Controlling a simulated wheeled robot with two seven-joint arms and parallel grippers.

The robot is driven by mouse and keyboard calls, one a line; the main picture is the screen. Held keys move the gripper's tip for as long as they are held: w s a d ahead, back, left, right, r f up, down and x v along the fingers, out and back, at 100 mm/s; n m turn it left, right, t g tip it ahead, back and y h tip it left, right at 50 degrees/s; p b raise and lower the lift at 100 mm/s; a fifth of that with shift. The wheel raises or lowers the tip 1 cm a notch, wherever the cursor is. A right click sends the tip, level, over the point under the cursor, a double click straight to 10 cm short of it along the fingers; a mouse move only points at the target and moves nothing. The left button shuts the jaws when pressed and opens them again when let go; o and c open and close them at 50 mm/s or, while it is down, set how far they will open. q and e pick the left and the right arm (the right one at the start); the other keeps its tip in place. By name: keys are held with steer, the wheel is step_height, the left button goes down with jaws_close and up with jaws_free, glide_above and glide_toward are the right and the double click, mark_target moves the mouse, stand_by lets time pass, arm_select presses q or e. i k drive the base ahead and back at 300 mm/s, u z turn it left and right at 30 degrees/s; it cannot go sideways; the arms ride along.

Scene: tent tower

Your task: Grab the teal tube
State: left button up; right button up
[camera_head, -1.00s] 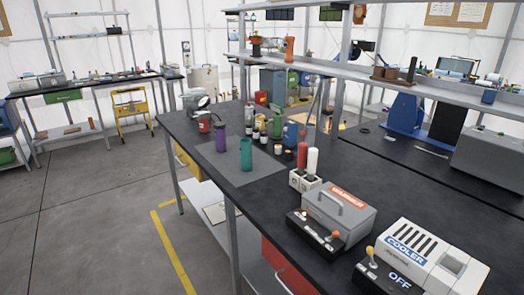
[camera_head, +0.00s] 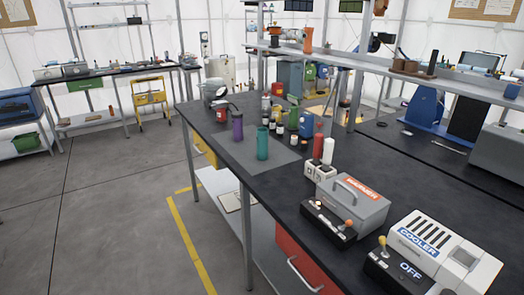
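The teal tube (camera_head: 262,143) stands upright on a grey mat (camera_head: 283,157) on the dark workbench (camera_head: 288,190), near the middle of the view. A purple tube (camera_head: 238,126) stands upright behind it to the left. A red tube (camera_head: 317,143) and a white tube (camera_head: 328,150) stand to the right, at a small white holder (camera_head: 319,171). Neither of my grippers shows in the view.
A grey warmer box (camera_head: 351,201) and a white cooler (camera_head: 443,250) with control boxes sit on the bench's near right part. Several small bottles (camera_head: 281,130) stand behind the teal tube. Open floor (camera_head: 110,220) lies left of the bench.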

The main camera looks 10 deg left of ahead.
mark_target(262, 133)
steer(key=z, duration=0.6)
steer(key=k, duration=0.2)
steer(key=u, duration=1.9)
steer(key=i, duration=1.85)
steer(key=z, duration=0.15)
